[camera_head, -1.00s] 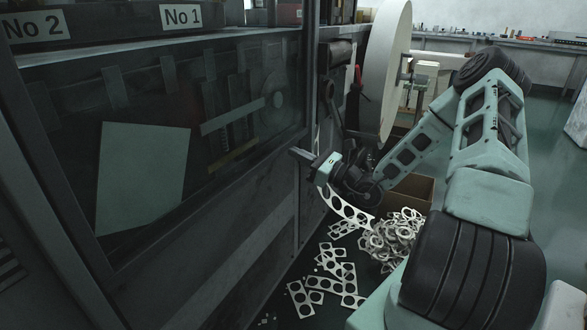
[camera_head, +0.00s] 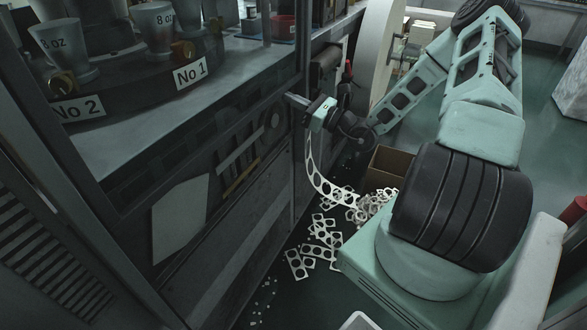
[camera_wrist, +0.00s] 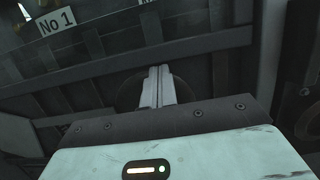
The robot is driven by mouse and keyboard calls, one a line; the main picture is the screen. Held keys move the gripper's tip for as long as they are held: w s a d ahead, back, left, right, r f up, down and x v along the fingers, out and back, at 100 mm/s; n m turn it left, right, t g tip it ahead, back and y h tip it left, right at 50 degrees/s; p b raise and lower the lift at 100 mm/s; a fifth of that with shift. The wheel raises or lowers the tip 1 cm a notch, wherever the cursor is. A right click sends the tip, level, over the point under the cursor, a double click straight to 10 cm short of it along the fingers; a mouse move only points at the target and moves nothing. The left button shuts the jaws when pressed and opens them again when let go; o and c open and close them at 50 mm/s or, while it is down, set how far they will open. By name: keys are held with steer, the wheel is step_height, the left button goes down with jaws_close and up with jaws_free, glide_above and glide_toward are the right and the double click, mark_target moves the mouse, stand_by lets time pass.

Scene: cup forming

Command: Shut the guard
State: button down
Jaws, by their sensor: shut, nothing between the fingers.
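The machine's dark framed front (camera_head: 225,235) fills the left of the head view, with a pale sheet and metal bars showing in its lower part. I take a dark, see-through pane in this front as the guard; its edges and whether it stands open or shut I cannot tell. My gripper (camera_head: 290,98) is shut and empty, close to the front's right-hand upright post. Whether it touches the post is unclear. In the wrist view the shut fingers (camera_wrist: 157,82) point at dark bars of the machine, with the No 1 label (camera_wrist: 57,22) at upper left.
Paper cups (camera_head: 153,28) stand on the machine behind the No 1 (camera_head: 190,73) and No 2 (camera_head: 78,107) labels. A cardboard box (camera_head: 392,162) and scrap rings (camera_head: 370,207) lie on the floor below my arm. A large pale roll (camera_head: 380,45) stands behind it.

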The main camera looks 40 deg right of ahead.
mark_target(286, 66)
step_height(286, 66, up, 9)
steer(key=p, duration=0.7)
steer(key=shift+f, duration=0.1)
steer(key=shift+d+f, duration=0.1)
steer(key=shift+f, duration=0.2)
steer(key=f, duration=0.1)
steer(key=f+b, duration=0.1)
steer(key=f, duration=0.1)
steer(key=f+b, duration=0.1)
steer(key=shift+s+d+f, duration=0.1)
steer(key=shift+s+f, duration=0.1)
steer(key=shift+s, duration=0.15)
steer(key=b+v, duration=0.1)
steer(key=v, duration=0.8)
steer(key=shift+s+r, duration=0.15)
